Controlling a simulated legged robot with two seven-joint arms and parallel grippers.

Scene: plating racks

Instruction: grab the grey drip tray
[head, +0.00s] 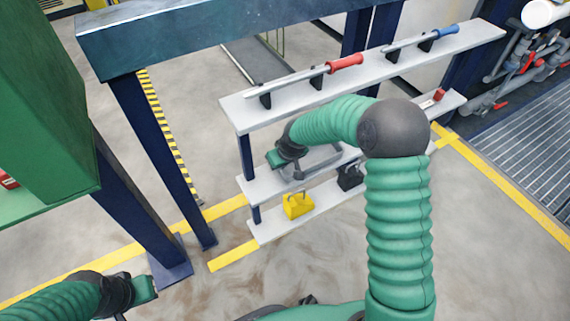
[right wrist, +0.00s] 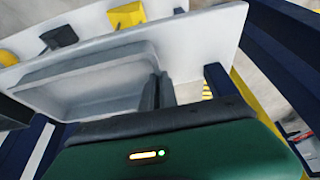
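The grey drip tray (head: 318,162) is on the middle shelf of the white rack, partly hidden by my right forearm. In the right wrist view the tray (right wrist: 85,80) is a shallow grey pan with a raised rim, left of my fingers. My right gripper (right wrist: 159,88) has its two dark fingers close together at the tray's right end. Whether they are clamped on the rim is not clear. In the head view my right gripper (head: 291,170) is at the tray's left end. My left gripper (head: 150,290) is low at the left, away from the rack, its fingers not clearly visible.
The top shelf (head: 240,112) holds a red-handled tool (head: 345,61) and a blue-handled tool (head: 445,31). The lower shelf holds a yellow block (head: 298,206) and a dark block (head: 350,178). A dark blue post (head: 160,150) stands left of the rack. Floor in front is open.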

